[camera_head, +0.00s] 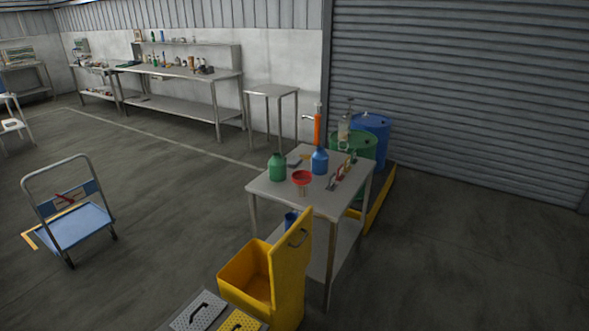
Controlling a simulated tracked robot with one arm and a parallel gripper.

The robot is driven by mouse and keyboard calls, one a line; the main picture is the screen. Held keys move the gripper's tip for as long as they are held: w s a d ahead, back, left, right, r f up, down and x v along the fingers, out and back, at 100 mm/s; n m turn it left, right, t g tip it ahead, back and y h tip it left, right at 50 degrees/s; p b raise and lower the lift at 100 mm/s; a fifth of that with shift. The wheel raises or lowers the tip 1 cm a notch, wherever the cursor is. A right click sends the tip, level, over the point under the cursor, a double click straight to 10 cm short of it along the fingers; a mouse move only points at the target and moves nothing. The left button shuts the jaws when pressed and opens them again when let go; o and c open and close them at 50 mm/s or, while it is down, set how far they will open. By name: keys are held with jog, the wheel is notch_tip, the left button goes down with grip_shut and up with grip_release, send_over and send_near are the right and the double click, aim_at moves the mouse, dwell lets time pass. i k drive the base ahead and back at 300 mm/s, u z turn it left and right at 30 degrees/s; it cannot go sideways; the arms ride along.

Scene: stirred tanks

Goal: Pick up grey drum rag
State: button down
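I cannot make out a grey drum rag for certain. A small grey-blue flat item (294,163) lies on the metal table (264,187), behind and between the green bottle (277,168) and the blue bottle (320,162). It is too small to tell whether it is the rag. A red funnel (301,178) is on the table in front of the bottles. My gripper is not in view.
A yellow bin (245,272) with its lid raised stands before the table. Blue (371,125) and green (353,143) drums stand behind it. A blue cart (75,226) is at left; open floor lies between. A workbench (176,71) lines the back wall.

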aim_at(293, 162)
jog(key=z, duration=0.5)
jog(key=k, duration=1.3)
jog(key=z, duration=0.7)
jog(key=i, duration=3.35)
jog(key=u, duration=0.2)
jog(key=i, duration=1.3)
jog(key=u, duration=0.4)
jog(key=i, duration=1.3)
jog(key=u, duration=0.4)
